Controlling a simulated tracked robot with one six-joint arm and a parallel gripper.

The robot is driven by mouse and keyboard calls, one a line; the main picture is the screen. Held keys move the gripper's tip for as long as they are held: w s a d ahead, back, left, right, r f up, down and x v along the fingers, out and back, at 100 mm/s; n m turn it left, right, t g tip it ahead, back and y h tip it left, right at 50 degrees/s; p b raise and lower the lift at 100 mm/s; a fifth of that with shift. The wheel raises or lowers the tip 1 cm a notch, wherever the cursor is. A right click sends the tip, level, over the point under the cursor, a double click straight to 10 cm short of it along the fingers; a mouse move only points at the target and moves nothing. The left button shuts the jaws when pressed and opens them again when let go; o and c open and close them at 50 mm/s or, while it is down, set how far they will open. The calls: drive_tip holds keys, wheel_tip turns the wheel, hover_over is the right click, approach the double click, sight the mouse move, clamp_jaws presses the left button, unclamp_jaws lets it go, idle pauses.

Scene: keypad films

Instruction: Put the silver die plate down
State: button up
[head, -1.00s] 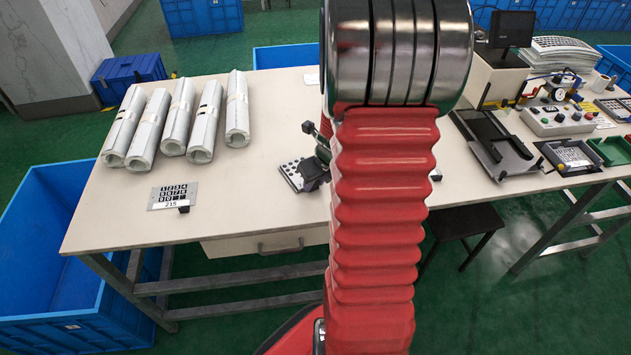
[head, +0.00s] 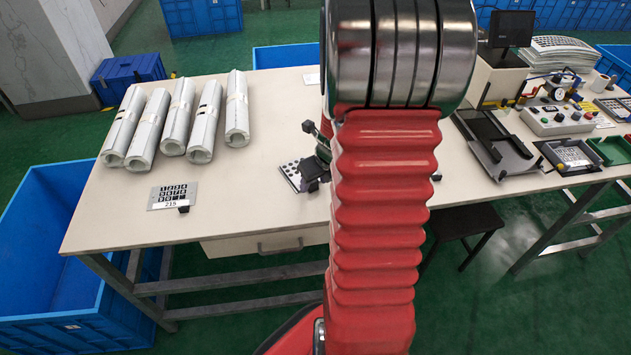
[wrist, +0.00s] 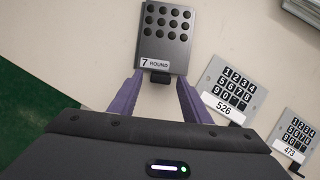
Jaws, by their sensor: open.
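The silver die plate (wrist: 167,22) lies flat on the table in the wrist view. It has rows of round black holes, a label reading "7 ROUND" and a black tab (wrist: 160,78) on its near edge. My gripper (wrist: 160,82) is open, its two purple fingers apart on either side of the tab. I cannot tell whether either finger touches it. In the head view the die plate (head: 288,172) shows left of my arm, partly hidden by my gripper (head: 318,180).
Number plates 526 (wrist: 230,87) and 473 (wrist: 296,134) lie right of the die plate. Plate 215 (head: 172,196) lies near the table's front left. Rolled white bundles (head: 180,112) lie behind it. A black fixture (head: 490,140) stands at right.

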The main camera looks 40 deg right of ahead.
drive_tip(key=d+v, duration=0.1)
drive_tip(key=v, duration=1)
drive_tip(key=shift+a+r, duration=0.15)
drive_tip(key=shift+a, duration=0.35)
drive_tip(key=a+r+n, duration=0.4)
drive_tip(key=a+n, duration=0.5)
drive_tip(key=n, duration=0.1)
drive_tip(key=a+r+n, duration=0.4)
drive_tip(key=a+n, duration=0.4)
drive_tip(key=n, duration=0.1)
drive_tip(key=s+a+r+n, duration=0.2)
drive_tip(key=a+n, duration=0.3)
drive_tip(key=n, duration=0.4)
drive_tip(key=s+a+r+n+t+y, duration=0.1)
drive_tip(key=s+a+n, duration=0.4)
drive_tip(key=n, duration=0.5)
drive_tip(key=shift+s+a+r, duration=0.2)
drive_tip(key=shift+a+r, duration=0.4)
drive_tip(key=shift+r, duration=0.25)
